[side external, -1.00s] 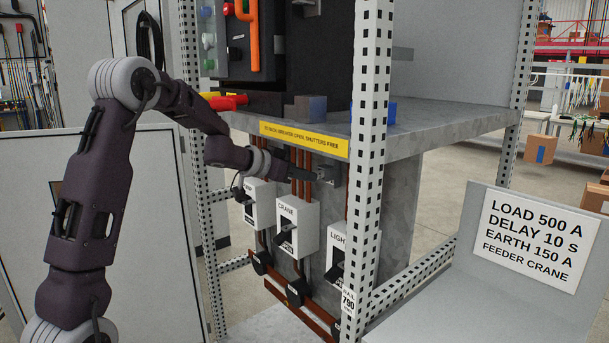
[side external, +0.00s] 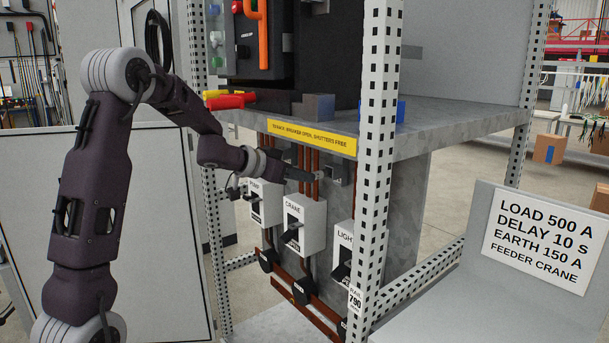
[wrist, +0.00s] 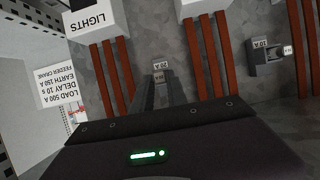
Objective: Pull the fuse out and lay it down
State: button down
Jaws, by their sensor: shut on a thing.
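My gripper (side external: 312,177) is in front of the grey back panel, above the CRANE box (side external: 304,222). Its dark fingers also show in the wrist view (wrist: 160,92), close together on a small fuse (wrist: 159,77). In the side view a small pale piece, the fuse (side external: 319,177), shows at the fingertips. A grey fuse holder (side external: 341,173) is on the panel just right of the fingertips, with a small gap between. A 20 A label (wrist: 160,65) shows beyond the fingers. The fuse is mostly hidden by the fingers.
A second holder marked 10 A (wrist: 265,48) sits on the panel. Copper bars (wrist: 208,65) run beside the fingers. The LIGHTS box (side external: 345,252) and a perforated post (side external: 377,130) stand to the right. A grey shelf (side external: 430,140) overhangs the gripper.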

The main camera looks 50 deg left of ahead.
jog(key=shift+s, duration=1.55)
jog(key=shift+s, duration=0.1)
jog(key=s, duration=1.1)
jog(key=shift+s, duration=0.4)
jog(key=f+v, duration=0.1)
jog(key=v, duration=0.9)
jog(key=shift+s, duration=0.35)
jog(key=shift+r, duration=0.15)
jog(key=w+d+f+m+h, duration=0.1)
jog(key=w+d+f+h, duration=0.1)
jog(key=w+d+f, duration=0.3)
jog(key=w+d+f+m+h, duration=0.2)
jog(key=w+d+f, duration=0.4)
jog(key=w+d, duration=0.4)
jog(key=d, duration=0.3)
jog(key=shift+w+d+g, duration=0.3)
jog(key=shift+w+g, duration=0.1)
